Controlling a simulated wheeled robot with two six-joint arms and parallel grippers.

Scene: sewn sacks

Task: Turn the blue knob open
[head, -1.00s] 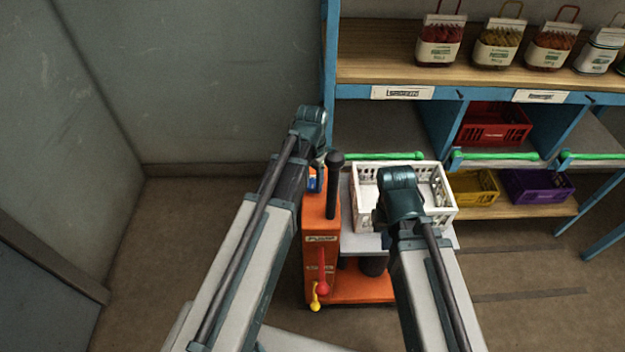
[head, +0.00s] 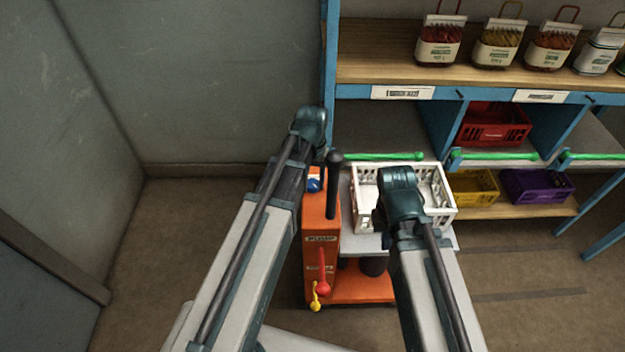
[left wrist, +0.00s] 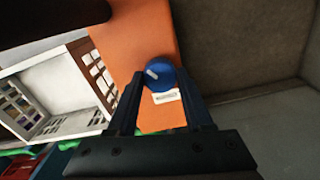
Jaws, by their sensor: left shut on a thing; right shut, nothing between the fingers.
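The blue knob (head: 314,185) sits on top of the orange cart's post, and in the left wrist view the knob (left wrist: 160,75) shows a white pointer mark slanting to the upper left. My left gripper (left wrist: 158,88) is shut on the knob, one finger on each side of it. In the head view my left wrist (head: 308,125) is above and behind the knob, and its fingers are mostly hidden. My right gripper (head: 402,215) is shut and empty, in front of the white crate; its fingertips are hard to make out.
The orange cart (head: 320,235) has a black upright handle (head: 334,185) close beside the knob, and red and yellow levers lower down. A white crate (head: 440,215) stands on its platform. Blue shelving with sacks and coloured crates is behind right. Floor at left is clear.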

